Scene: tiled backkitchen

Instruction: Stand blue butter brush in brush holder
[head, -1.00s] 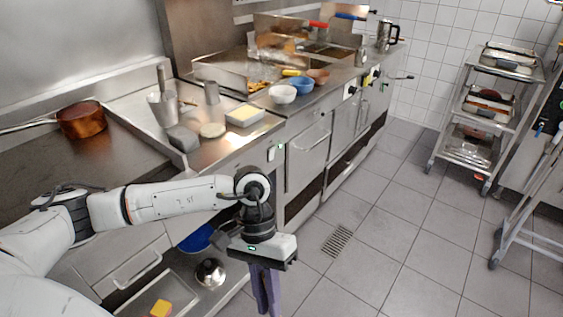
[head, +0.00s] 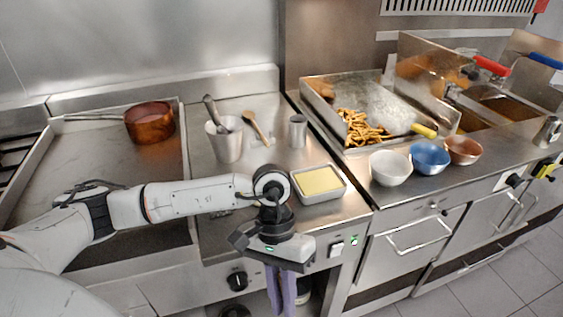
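My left gripper (head: 282,300) hangs fingers down in front of the counter edge, its purple fingertips cut off by the bottom of the picture. I see nothing clearly held in it, but cannot judge the finger gap. A wide metal container (head: 228,147) with a dark-handled utensil and a slim metal cup (head: 298,131) stand upright on the counter; I cannot tell which is the brush holder. A wooden-handled utensil (head: 256,127) lies between them. A tray of butter (head: 319,181) sits right of my wrist. I cannot make out the blue butter brush. My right gripper is not in view.
A copper pot (head: 150,123) stands on the left griddle. White (head: 390,168), blue (head: 430,158) and copper (head: 464,150) bowls line the right front edge. A fries station (head: 375,105) with a yellow-handled tool is behind. My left arm hides part of the counter.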

